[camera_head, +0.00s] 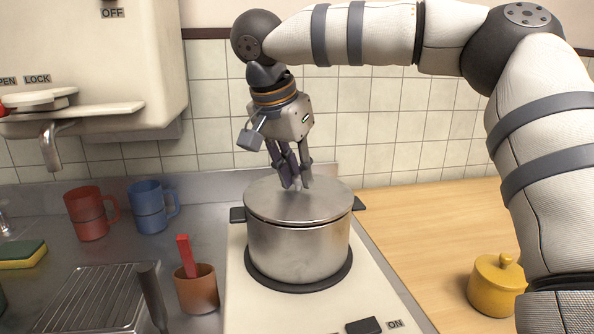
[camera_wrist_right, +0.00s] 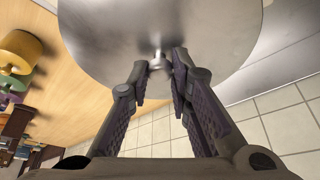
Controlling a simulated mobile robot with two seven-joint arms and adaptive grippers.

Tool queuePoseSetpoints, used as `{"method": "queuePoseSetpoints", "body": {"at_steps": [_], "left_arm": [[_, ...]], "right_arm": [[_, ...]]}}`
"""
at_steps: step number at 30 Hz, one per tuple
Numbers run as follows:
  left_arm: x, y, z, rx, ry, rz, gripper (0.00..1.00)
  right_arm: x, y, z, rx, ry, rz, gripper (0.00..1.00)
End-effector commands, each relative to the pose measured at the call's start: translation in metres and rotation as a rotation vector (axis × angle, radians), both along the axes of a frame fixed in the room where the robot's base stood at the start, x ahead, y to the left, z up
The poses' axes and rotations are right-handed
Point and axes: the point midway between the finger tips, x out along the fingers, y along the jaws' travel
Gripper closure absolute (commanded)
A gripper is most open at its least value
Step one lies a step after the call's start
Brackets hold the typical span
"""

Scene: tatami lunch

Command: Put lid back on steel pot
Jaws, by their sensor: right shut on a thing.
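The steel pot (camera_head: 298,252) stands upright on the dark burner ring of the stove, with a black handle on each side. Its round steel lid (camera_head: 275,206) lies over the pot mouth, with a thin dark line under its right edge; I cannot tell whether it is fully seated. My right gripper (camera_head: 295,180) comes down from above and is shut on the lid's knob, which the fingers hide in the head view. In the right wrist view, the small knob (camera_wrist_right: 157,62) sits between the fingertips, below the lid's broad disc (camera_wrist_right: 110,40). My left gripper is not in view.
A red mug (camera_head: 87,218) and a blue mug (camera_head: 148,208) stand left of the stove. A brown cup (camera_head: 197,292) with a red-handled thing, a metal rack (camera_head: 85,300) and a sponge (camera_head: 22,256) are nearer. A yellow jar (camera_head: 495,290) stands on the wooden counter (camera_head: 420,225), otherwise largely clear.

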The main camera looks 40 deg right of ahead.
Motion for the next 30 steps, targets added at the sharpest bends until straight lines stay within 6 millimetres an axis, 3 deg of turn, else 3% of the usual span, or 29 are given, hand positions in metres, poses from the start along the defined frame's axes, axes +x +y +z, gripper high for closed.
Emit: {"method": "queuePoseSetpoints", "body": {"at_steps": [10,11,14,20,24,30], "left_arm": [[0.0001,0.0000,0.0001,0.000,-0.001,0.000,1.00],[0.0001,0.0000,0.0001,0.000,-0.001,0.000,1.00],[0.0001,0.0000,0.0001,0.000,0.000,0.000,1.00],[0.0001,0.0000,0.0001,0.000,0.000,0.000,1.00],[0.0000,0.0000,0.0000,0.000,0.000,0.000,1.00],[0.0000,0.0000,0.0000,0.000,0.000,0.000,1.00]], "right_arm": [[-0.0001,-0.0001,0.0001,-0.001,-0.001,0.000,1.00],[-0.0001,-0.0001,0.0001,-0.001,-0.001,0.000,0.79],[-0.0001,-0.0001,0.0001,-0.001,-0.001,0.000,0.58],[-0.0001,-0.0001,-0.0001,0.000,-0.001,0.000,0.58],[-0.0001,0.0000,-0.0005,0.000,0.000,0.000,0.38],[-0.0001,0.0000,-0.0004,0.000,0.000,0.000,0.38]]}}
